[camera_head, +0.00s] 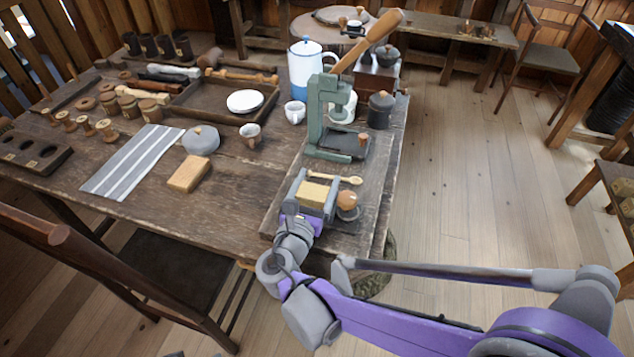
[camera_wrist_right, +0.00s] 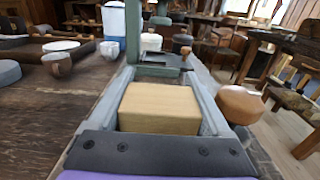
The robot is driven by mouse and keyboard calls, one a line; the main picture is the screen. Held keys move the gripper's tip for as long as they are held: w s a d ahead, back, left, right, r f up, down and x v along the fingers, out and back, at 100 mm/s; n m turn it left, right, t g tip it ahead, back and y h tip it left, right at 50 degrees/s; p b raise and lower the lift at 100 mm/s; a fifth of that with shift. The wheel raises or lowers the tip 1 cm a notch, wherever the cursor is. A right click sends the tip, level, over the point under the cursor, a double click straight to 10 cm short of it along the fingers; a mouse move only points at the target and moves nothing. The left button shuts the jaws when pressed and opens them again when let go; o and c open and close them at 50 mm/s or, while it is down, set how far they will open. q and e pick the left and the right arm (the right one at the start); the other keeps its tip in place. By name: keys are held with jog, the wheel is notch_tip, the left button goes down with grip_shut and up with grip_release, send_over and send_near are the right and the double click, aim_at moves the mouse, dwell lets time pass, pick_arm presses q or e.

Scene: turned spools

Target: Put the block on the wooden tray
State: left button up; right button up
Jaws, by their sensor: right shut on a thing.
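My right gripper (camera_head: 316,188) is shut on a pale yellow block (camera_head: 312,194). In the right wrist view the block (camera_wrist_right: 160,108) sits between the two grey fingers. The gripper is over the near end of the wooden board that bears the green press; I cannot tell whether the block touches the board. The dark wooden tray (camera_head: 188,111) lies farther back and to the left, with a white plate (camera_head: 245,101) and a wooden-handled tool at its rim. My left gripper is not in view.
The green press (camera_head: 326,110) with a long wooden lever stands just beyond the gripper. A wooden-knobbed tool (camera_head: 347,200) and a spoon (camera_head: 340,179) are close to it.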

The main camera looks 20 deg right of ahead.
aim_at(309, 202)
jog(key=shift+f, duration=0.15)
jog(key=o, duration=1.4)
jog(key=shift+f, duration=0.1)
jog(key=p+v, duration=0.1)
jog(key=v, duration=0.9)
jog(key=shift+s+a, duration=0.1)
jog(key=shift+a, duration=0.05)
jog(key=shift+c, duration=0.3)
jog(key=shift+s+a, duration=0.15)
jog(key=shift+s, duration=0.15)
jog(key=shift+c, duration=0.3)
